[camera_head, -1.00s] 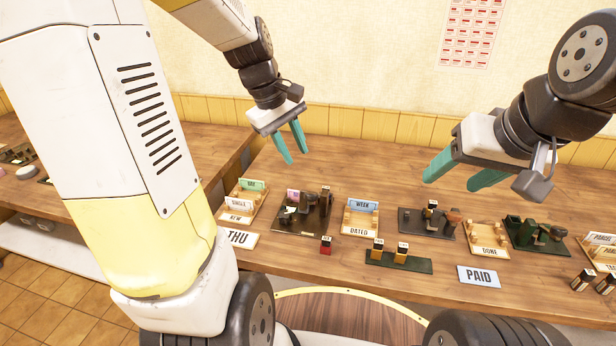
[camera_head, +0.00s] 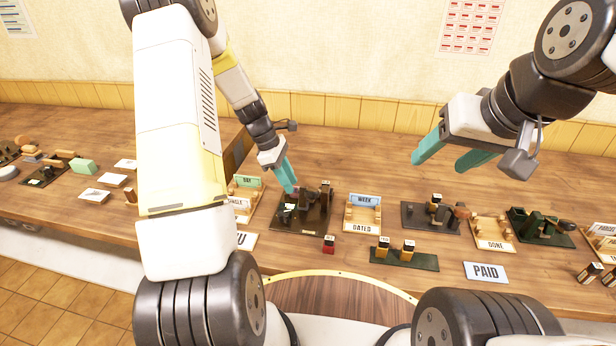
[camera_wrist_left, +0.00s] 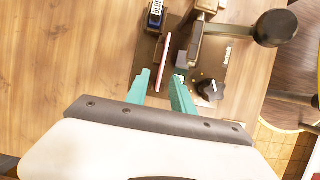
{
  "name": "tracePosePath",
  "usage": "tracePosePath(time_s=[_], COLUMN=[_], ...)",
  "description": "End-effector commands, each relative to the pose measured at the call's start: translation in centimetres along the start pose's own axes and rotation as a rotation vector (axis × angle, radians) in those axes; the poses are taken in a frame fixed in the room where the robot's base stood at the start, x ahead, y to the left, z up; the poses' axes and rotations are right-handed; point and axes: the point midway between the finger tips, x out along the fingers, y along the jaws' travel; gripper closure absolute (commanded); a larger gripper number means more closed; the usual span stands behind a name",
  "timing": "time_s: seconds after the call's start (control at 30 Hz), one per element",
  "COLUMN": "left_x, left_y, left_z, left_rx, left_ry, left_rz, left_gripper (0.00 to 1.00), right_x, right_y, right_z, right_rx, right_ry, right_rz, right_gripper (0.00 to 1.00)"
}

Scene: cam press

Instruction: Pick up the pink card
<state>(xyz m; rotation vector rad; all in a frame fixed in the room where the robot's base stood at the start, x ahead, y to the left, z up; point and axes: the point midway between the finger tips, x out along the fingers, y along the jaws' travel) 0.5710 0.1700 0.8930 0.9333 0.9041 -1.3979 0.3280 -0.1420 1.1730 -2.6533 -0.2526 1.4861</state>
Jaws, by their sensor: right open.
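The pink card (camera_wrist_left: 165,62) shows almost edge-on in the left wrist view, standing on the dark plate of a small press (camera_head: 314,222). My left gripper (camera_wrist_left: 160,80) is open, with its teal fingertips on either side of the card's near end. I see no grip on it. In the head view my left gripper (camera_head: 289,188) points down over the left part of the press, and its fingers largely hide the card. My right gripper (camera_head: 442,158) is open and empty above the table at the right.
Close beside the card are a block marked BLUE (camera_wrist_left: 156,14) and a black knob (camera_wrist_left: 210,90). A round-ended lever (camera_wrist_left: 275,28) reaches out from the press. The WEEK/DATED rack (camera_head: 362,226) stands right of the press. The table behind is clear.

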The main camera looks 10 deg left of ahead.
Motion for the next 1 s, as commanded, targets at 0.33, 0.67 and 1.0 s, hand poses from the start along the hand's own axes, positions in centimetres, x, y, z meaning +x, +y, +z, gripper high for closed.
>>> tracePosePath(time_s=[0.33,0.67,1.0], left_x=[2.9,2.8,2.7], left_y=[0.0,0.0,0.0], left_z=[-0.2,-0.1,-0.1], left_rx=[0.001,0.001,0.002], left_ry=[0.000,0.000,0.000], left_rz=[0.000,0.000,0.001], left_gripper=[0.71,1.00,1.00], right_x=[0.0,0.0,0.0], right_y=[0.0,0.0,0.0], right_z=[0.0,0.0,0.0], right_rx=[0.000,0.000,0.000], right_ry=[0.000,0.000,0.000], right_rz=[0.000,0.000,0.000], right_gripper=[0.40,0.40,0.40])
